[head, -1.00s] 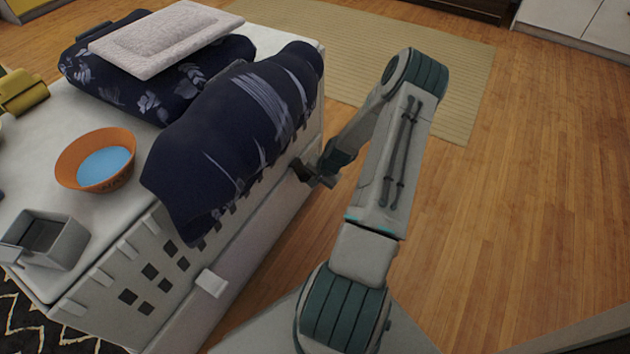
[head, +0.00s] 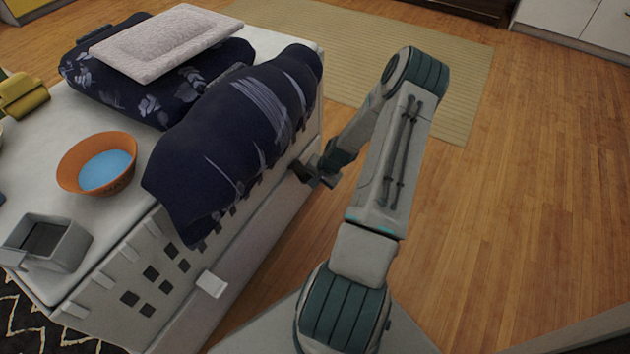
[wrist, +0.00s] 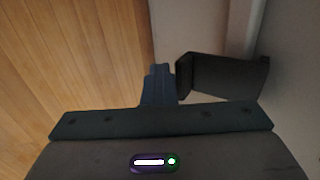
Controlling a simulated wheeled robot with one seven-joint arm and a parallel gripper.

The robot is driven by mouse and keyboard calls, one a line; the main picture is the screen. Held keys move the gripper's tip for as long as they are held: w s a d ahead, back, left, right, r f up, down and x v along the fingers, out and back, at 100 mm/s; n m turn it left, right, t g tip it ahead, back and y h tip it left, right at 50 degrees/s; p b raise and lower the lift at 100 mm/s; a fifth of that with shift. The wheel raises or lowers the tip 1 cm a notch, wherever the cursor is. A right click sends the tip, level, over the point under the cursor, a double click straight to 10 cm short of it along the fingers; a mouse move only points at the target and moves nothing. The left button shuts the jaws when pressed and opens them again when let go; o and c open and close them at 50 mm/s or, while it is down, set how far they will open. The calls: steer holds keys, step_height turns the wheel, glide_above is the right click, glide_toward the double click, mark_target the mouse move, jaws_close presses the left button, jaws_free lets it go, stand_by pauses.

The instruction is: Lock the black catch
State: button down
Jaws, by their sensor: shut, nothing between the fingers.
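The black catch (head: 301,172) is on the side of the white chest, near its far end in the head view. In the wrist view the catch (wrist: 228,77) is a dark block standing out from the pale chest wall, right of the fingers. My gripper (head: 322,176) is at the catch in the head view. In the wrist view my gripper (wrist: 158,76) is shut and empty, with its fingertips close beside the catch's left end. I cannot tell whether they touch. The base of the catch is partly hidden.
A dark blue patterned cloth (head: 215,150) hangs over the chest (head: 50,120) above my gripper. A white catch (head: 212,284) is nearer on the same side. An orange bowl (head: 72,172) and a grey box (head: 66,246) stand on top. The wooden floor (head: 530,170) at right is clear.

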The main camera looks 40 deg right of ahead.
steer(key=shift+w+a+r, duration=0.15)
steer(key=shift+w+r, duration=0.3)
steer(key=s+d+r+p, duration=0.5)
steer(key=s+r, duration=0.2)
steer(key=s, duration=0.4)
steer(key=shift+s+r, duration=0.15)
steer(key=shift+r, duration=0.25)
